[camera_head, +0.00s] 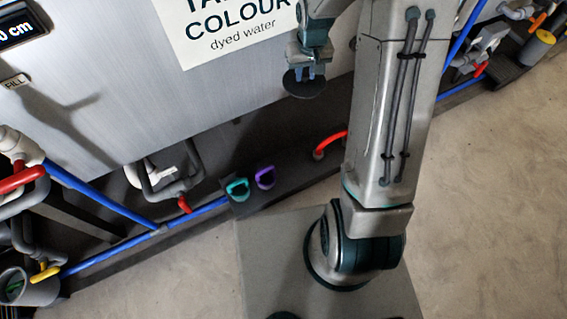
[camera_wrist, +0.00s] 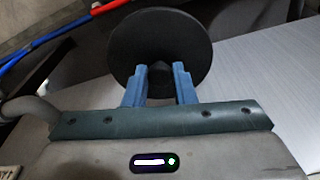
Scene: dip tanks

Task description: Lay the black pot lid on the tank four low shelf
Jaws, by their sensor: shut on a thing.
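The black pot lid (camera_head: 301,86) is a round dark disc hanging below my gripper (camera_head: 308,70) in the head view, in front of the grey tank. In the wrist view the lid (camera_wrist: 160,28) fills the top middle. The blue fingers of my gripper (camera_wrist: 158,72) are shut on a small knob at its centre. No tank number is readable here.
A teal loop (camera_head: 237,188), a purple loop (camera_head: 265,177) and a red curved handle (camera_head: 329,144) sit on the low shelf. Blue pipes (camera_head: 100,202) and grey piping (camera_head: 165,187) run beside it. A grey cup (camera_head: 40,289) stands lower left. Bare floor (camera_head: 490,190) lies right.

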